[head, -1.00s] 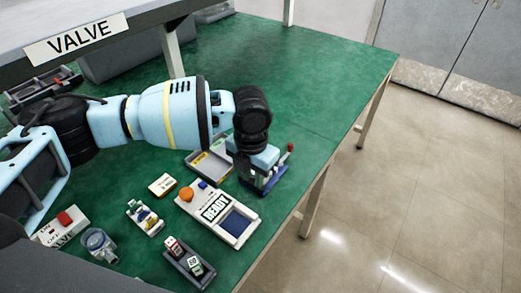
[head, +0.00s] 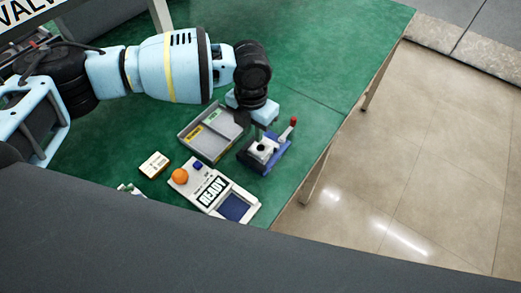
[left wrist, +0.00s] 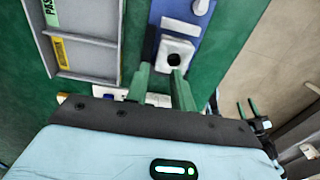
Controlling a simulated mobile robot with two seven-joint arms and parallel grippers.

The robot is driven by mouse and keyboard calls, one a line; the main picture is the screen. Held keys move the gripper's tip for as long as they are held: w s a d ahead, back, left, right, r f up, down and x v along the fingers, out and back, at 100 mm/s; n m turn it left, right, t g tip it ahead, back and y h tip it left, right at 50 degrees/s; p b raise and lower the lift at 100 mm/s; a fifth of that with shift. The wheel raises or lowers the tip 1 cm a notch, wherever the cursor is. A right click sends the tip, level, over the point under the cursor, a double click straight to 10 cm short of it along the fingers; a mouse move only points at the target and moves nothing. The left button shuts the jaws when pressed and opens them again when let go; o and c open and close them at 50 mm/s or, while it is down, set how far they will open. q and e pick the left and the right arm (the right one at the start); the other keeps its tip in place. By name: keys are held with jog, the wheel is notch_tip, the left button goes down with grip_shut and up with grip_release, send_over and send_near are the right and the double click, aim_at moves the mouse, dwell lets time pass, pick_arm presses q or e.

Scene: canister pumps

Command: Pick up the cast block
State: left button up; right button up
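The cast block (head: 262,149) is a pale grey block with a dark round hole, seated in a blue fixture (head: 272,160) with a red-knobbed lever. It also shows in the left wrist view (left wrist: 174,56). My left gripper (head: 263,130) points down just above the block. In the left wrist view its two green fingers (left wrist: 162,80) are apart with nothing between them. The fingertips lie just short of the block, slightly left of it; contact is not visible. What looks like my right gripper (left wrist: 248,110) shows small at the right edge of that view, its prongs apart.
A grey divided tray (head: 190,133) with green and yellow labels stands left of the fixture. A white device (head: 212,191) reading READY, with an orange knob, and a small cream box (head: 154,165) are nearer. The green table (head: 330,60) ends right of the fixture; its back right is clear.

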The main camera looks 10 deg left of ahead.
aim_at(255, 144)
pick_arm(q)
jog(key=shift+w+d+f, duration=0.1)
jog(key=shift+d+f, duration=0.05)
jog(key=shift+f, duration=2.45)
grip_shut()
